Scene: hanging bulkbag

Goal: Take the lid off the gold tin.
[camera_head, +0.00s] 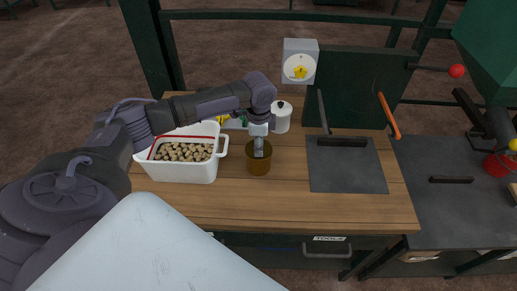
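The gold tin (259,168) stands upright on the wooden worktop, right of the white crate. Its round top looks dark, and my gripper covers part of it. I cannot make out the lid's knob or edge. My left gripper (259,150) points straight down over the tin, with its fingertips at the tin's top. The fingers look close together, but I cannot tell whether they are shut or touching the lid. My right gripper is not in view.
A white crate (222,146) of brown lumps is close left of the tin. A white canister (281,118) with a dark knob stands behind it. A dark square plate (346,176) with a handle lies to the right. The worktop (280,205) in front is clear.

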